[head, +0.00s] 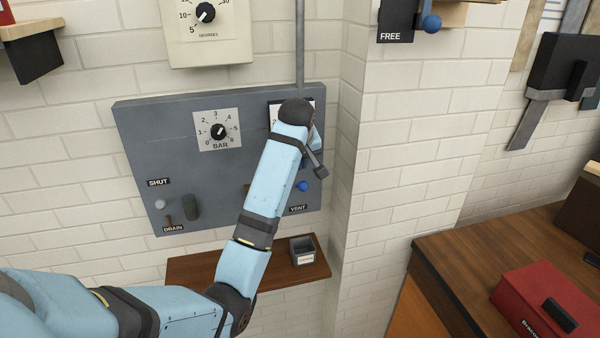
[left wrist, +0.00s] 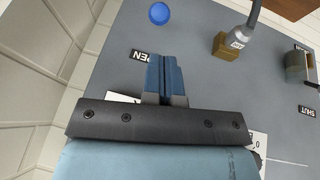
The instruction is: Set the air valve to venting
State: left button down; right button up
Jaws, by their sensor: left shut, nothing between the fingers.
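A grey panel (head: 160,130) on the brick wall carries a dial marked BAR (head: 217,130). Near its lower right, a blue ball (head: 303,186) sits just above a VENT label (head: 298,208); the ball also shows at the top of the left wrist view (left wrist: 159,13). My left gripper (left wrist: 165,75) is shut and empty in front of the panel. In the left wrist view its fingers partly cover an OPEN label (left wrist: 139,54). My left arm hides part of the panel. My right gripper is out of view.
A wooden shelf (head: 200,270) with a small grey box (head: 302,250) lies below. A wall corner stands close on the right. A red case (head: 550,300) sits on the workbench.

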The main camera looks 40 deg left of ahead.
aim_at(300, 183)
pick_arm(q)
jog(key=r, duration=0.2)
jog(key=shift+a+r+n, duration=0.2)
jog(key=shift+r+n, duration=0.1)
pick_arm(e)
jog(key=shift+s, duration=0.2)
pick_arm(q)
jog(key=p+x, duration=0.1)
jog(key=x, duration=0.7)
jog(key=shift+f, duration=0.3)
jog(key=shift+w+a+f, duration=0.15)
jog(key=shift+w+f, duration=0.05)
jog(key=shift+f, duration=0.5)
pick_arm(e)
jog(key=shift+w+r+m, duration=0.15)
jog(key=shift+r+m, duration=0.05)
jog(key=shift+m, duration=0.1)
pick_arm(q)
jog(key=shift+f, duration=0.1)
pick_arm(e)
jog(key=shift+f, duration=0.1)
